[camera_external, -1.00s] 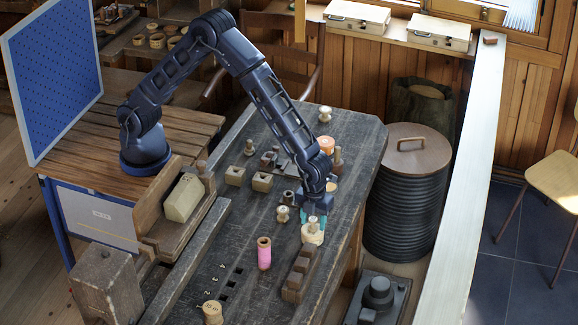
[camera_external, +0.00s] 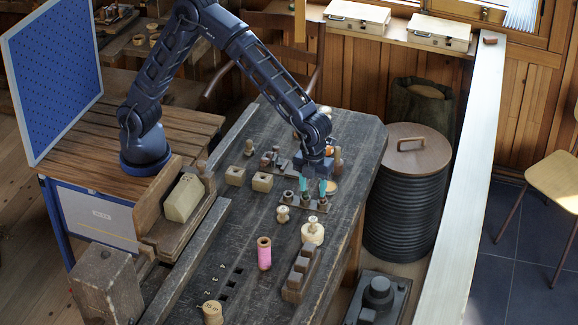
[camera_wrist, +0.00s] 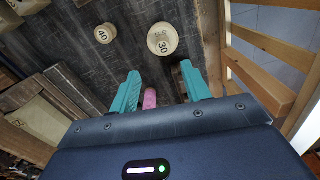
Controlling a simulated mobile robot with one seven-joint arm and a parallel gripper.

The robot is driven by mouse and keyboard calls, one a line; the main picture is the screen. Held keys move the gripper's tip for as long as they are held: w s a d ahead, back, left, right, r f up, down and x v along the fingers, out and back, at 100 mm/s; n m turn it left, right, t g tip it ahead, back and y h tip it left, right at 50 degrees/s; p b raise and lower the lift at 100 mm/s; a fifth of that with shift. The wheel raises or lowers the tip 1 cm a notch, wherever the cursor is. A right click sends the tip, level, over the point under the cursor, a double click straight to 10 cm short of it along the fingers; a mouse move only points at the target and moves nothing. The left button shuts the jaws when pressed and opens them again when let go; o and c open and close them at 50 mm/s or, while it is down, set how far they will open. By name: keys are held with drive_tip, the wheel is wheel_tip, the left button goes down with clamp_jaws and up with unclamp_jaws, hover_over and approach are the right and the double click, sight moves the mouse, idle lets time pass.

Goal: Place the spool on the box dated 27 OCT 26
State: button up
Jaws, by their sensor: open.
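A pale wooden spool (camera_external: 312,225) stands upright on a round cream box (camera_external: 312,237) near the right edge of the dark bench. The date on the box is too small to read. My gripper (camera_external: 314,189), with teal fingers, is open and empty, above and behind the spool and clear of it. In the wrist view my gripper (camera_wrist: 168,86) has its fingers apart. Two round pale tops, marked 40 (camera_wrist: 104,34) and 30 (camera_wrist: 163,41), show past the fingers; I cannot tell surely which bench pieces they are.
A pink cylinder (camera_external: 264,254) and a stepped wooden block (camera_external: 299,274) stand in front of the box. A small spool (camera_external: 283,215) is to its left. A low rack (camera_external: 318,206) lies under my gripper. A wooden cylinder (camera_external: 212,312) stands at the bench front.

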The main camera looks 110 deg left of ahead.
drive_tip(key=s+a+r+n+t, duration=0.1)
drive_tip(key=s+a+r+n, duration=0.4)
drive_tip(key=s+r, duration=0.45)
drive_tip(key=s+a+r+n+t, duration=0.1)
drive_tip(key=s+a+r+n, duration=0.3)
drive_tip(key=s+a+r, duration=0.5)
drive_tip(key=s+a+n+t, duration=0.2)
drive_tip(key=s+n, duration=0.8)
drive_tip(key=s, duration=1.7)
drive_tip(key=shift+a+f+t, duration=0.3)
drive_tip(key=shift+a+f, duration=0.15)
